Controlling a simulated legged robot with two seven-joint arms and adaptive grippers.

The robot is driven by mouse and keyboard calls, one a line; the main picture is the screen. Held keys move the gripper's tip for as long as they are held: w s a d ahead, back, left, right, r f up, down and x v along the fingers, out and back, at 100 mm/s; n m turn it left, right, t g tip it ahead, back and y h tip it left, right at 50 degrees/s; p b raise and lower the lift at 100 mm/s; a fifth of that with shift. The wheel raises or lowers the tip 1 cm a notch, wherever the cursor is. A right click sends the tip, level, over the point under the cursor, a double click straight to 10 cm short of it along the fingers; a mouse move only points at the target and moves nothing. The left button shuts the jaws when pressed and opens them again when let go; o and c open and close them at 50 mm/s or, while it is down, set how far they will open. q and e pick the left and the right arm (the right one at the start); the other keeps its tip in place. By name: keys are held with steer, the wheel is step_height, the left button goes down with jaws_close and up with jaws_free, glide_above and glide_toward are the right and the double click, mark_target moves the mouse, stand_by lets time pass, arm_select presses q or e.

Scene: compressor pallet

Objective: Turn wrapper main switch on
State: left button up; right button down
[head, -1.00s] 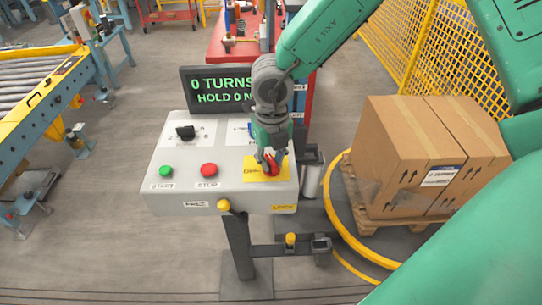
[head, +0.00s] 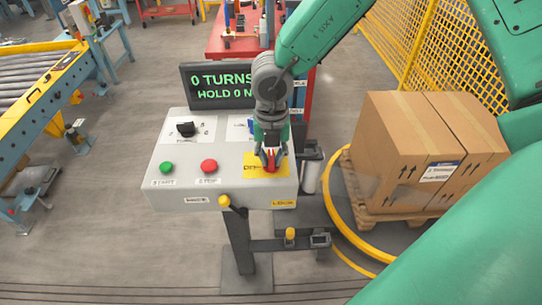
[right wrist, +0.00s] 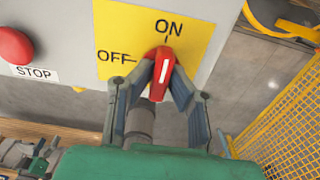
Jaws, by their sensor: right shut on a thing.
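The red main switch handle (head: 271,166) sits on a yellow plate (head: 250,171) at the right of the grey control panel (head: 225,160). In the right wrist view the red handle (right wrist: 162,72) has its white line pointing up toward the ON mark (right wrist: 168,28); the OFF mark (right wrist: 116,57) is to its left. My right gripper (head: 270,160) is shut on the handle, one finger on each side, as the right wrist view (right wrist: 162,80) also shows. My left gripper is not in view.
The panel also has a green start button (head: 166,168), a red stop button (head: 209,166) and a black knob (head: 186,129). A display (head: 220,85) behind reads 0 TURNS. Boxes (head: 425,140) on a pallet stand right, by a yellow fence (head: 450,55). A conveyor (head: 45,80) is left.

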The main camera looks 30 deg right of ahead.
mark_target(271, 155)
steer(key=shift+s+f, duration=0.15)
steer(key=c, duration=1.5)
jaws_free()
steer(key=shift+c, duration=0.2)
steer(key=shift+w, duration=0.2)
steer(key=shift+r, duration=0.4)
step_height(271, 155, up, 11)
steer(key=shift+w+d, duration=0.1)
